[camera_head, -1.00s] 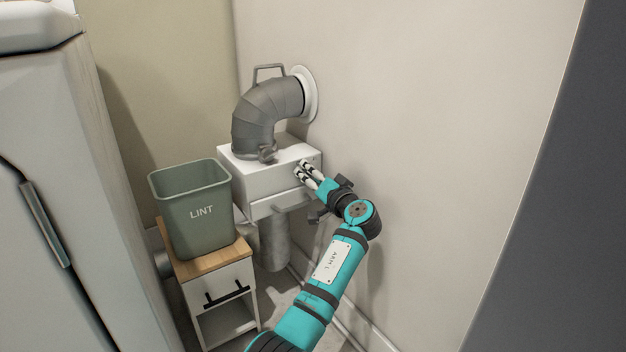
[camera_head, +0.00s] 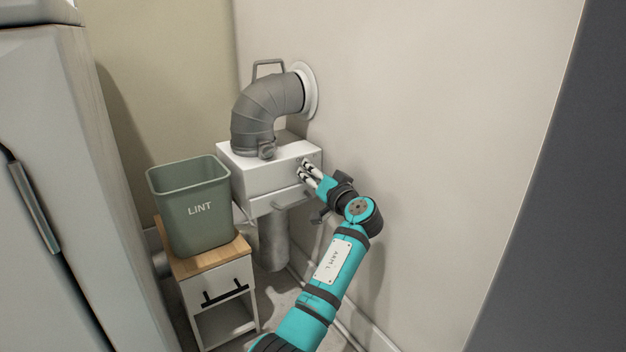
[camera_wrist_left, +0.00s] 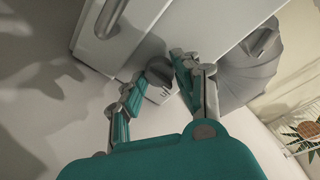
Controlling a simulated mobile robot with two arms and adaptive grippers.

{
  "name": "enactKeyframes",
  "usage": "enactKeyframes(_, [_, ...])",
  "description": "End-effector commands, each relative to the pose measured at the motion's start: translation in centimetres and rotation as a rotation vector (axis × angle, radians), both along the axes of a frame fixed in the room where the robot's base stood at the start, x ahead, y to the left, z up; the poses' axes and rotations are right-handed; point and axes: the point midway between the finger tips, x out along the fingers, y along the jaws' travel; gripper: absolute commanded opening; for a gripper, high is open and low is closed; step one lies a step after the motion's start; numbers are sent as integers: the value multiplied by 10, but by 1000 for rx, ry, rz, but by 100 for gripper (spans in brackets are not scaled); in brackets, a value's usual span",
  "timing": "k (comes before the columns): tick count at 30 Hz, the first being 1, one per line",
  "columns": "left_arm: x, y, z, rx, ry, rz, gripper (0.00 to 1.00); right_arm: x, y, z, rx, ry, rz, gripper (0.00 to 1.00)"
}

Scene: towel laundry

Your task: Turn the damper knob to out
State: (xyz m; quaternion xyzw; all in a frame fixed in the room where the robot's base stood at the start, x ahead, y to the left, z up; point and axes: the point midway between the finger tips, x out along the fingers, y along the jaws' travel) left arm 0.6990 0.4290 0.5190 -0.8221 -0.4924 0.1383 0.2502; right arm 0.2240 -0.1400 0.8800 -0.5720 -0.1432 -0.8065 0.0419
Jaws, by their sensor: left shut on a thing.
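A white box (camera_head: 268,172) is on the wall under a grey bent duct (camera_head: 262,110). My left gripper (camera_head: 304,169) is at the right part of the box's front face; its fingers hide the damper knob in the head view. In the left wrist view, a dark grey round knob (camera_wrist_left: 159,70) with a pale marked plate (camera_wrist_left: 158,94) beside it sits between the fingers of my left gripper (camera_wrist_left: 154,78). The gripper is shut on the knob. The marks on the plate are too small to read. My right gripper is not in view.
A green bin marked LINT (camera_head: 190,208) stands on a small wood-topped cabinet (camera_head: 222,262) left of the box. A bar handle (camera_head: 270,69) is behind the duct. A large white appliance (camera_head: 50,120) fills the left edge. A bare wall is right of my arm.

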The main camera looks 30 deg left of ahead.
Motion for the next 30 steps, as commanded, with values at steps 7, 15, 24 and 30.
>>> enactKeyframes(7, [0, 0, 0, -6, -8, -1, 0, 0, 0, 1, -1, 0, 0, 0])
enactKeyframes(15, [0, 0, 0, -6, -6, -1, 54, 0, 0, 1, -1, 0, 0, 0])
enactKeyframes(24, [-2, -5, 0, -5, -6, -3, 54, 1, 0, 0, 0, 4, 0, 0])
enactKeyframes(30, [-17, -35, -1, -6, -7, -5, 54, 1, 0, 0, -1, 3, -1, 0])
